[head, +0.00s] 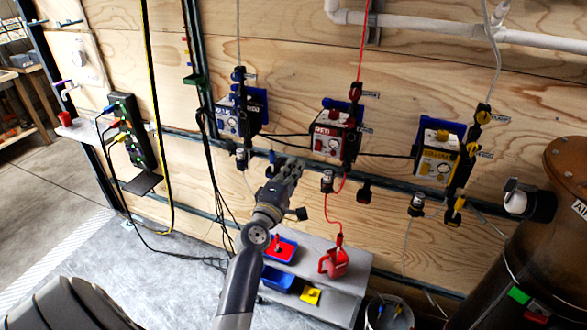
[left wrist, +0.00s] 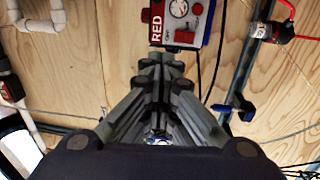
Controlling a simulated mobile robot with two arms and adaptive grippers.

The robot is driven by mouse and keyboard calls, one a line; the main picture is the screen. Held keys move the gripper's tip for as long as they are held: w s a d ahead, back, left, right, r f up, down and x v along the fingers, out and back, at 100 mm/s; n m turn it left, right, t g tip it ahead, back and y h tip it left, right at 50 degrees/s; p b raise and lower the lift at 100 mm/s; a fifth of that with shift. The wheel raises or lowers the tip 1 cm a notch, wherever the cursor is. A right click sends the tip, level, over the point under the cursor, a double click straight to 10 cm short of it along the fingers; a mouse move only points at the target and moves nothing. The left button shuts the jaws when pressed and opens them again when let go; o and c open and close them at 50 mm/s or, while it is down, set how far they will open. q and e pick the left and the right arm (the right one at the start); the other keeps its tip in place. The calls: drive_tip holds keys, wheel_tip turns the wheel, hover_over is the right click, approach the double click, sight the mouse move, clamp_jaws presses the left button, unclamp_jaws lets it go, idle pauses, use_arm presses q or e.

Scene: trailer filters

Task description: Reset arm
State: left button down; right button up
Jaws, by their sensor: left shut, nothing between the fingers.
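My left gripper (head: 289,166) is raised in front of the plywood wall, between the blue unit (head: 236,117) and the red unit (head: 333,136). Its fingers are shut with nothing between them, as the left wrist view (left wrist: 160,62) also shows. The unit marked RED appears at the top of the left wrist view (left wrist: 182,22), just beyond the fingertips. I cannot tell from these views whether the fingers touch anything. My right gripper is not in view.
A yellow unit (head: 438,153) hangs further right. Cables hang at the left.

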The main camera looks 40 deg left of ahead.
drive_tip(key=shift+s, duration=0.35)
